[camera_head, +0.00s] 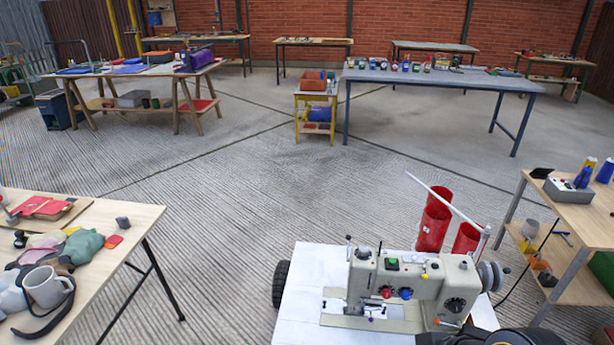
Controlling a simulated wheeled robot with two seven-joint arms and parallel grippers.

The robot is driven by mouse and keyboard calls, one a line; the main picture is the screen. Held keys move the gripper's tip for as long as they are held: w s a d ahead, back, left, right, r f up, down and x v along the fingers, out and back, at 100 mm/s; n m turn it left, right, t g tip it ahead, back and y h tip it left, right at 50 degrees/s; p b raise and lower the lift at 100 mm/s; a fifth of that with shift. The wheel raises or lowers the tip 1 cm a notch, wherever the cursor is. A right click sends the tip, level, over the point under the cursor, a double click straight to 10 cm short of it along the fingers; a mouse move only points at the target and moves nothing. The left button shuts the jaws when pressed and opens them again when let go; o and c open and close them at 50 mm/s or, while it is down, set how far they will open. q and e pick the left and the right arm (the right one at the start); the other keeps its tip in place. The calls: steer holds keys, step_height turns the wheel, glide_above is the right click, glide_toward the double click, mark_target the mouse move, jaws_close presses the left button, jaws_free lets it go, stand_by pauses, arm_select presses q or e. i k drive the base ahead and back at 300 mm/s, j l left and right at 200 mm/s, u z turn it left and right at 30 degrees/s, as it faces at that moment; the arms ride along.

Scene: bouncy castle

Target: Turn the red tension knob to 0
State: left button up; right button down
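A beige sewing machine (420,283) stands on a white tabletop (308,290) at the bottom centre-right. The red tension knob (386,292) is on its front face, just left of a blue knob (405,293). The knob's scale and setting are too small to read. A black dial (455,305) is further right on the same face, and a green button (392,263) is above the red knob. Neither of my grippers shows in the head view, and nothing is seen touching the red knob.
Red cylinders (434,225) stand behind the machine, with a slanted white rod nearby. A wooden table with a mug (47,287) is at left; another with a grey control box (568,189) is at right. Ribbed floor (230,210) is open between them. A dark shape cuts the bottom right edge.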

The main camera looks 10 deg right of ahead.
mark_target(386, 294)
steer(key=l+z, duration=0.1)
steer(key=z, duration=1.1)
steer(key=i+j, duration=0.05)
